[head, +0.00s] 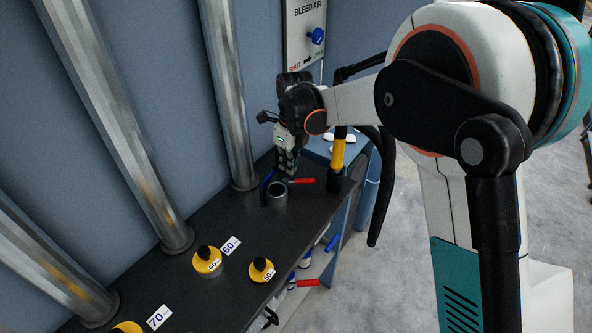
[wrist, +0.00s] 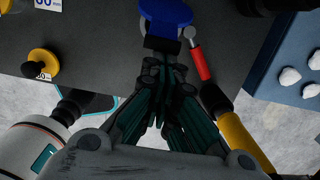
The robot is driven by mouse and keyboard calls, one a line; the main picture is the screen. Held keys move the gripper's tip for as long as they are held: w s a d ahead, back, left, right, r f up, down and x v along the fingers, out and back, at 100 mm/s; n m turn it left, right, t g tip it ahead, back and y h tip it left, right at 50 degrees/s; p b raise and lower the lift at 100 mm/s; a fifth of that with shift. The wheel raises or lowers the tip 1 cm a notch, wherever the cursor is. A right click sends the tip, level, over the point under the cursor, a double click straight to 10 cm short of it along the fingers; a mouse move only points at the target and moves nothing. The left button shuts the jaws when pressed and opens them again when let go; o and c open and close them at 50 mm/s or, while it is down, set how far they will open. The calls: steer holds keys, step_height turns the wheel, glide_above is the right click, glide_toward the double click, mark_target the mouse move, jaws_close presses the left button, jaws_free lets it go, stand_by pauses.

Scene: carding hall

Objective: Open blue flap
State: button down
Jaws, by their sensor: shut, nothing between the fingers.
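A short grey metal cylinder (head: 277,194) stands on the dark bench top. The blue flap (head: 267,179) shows as a thin slanted blue piece at the cylinder's left rim. It looks tilted up, with part of the dark mouth visible, but its exact angle is hard to tell. In the wrist view the blue flap (wrist: 166,11) is a blue disc at the top edge, partly cut off. My gripper (head: 287,168) is shut and empty, pointing down just above the cylinder. In the wrist view its tips (wrist: 163,60) lie just below the disc; I cannot tell whether they touch.
A red-handled lever (head: 300,181) lies right of the cylinder, and a yellow-and-black post (head: 337,155) stands close behind it. Yellow weights with black knobs (head: 207,261) sit nearer on the bench. Metal pipes (head: 231,95) rise at left.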

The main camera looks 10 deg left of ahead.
steer(key=a, duration=0.1)
steer(key=w+a+r, duration=0.1)
steer(key=a+r, duration=0.1)
steer(key=shift+w+a+p, duration=0.3)
steer(key=shift+a+p, duration=0.1)
steer(key=shift+w+a+r, duration=0.15)
steer(key=shift+w+a, duration=0.05)
steer(key=shift+a, duration=0.35)
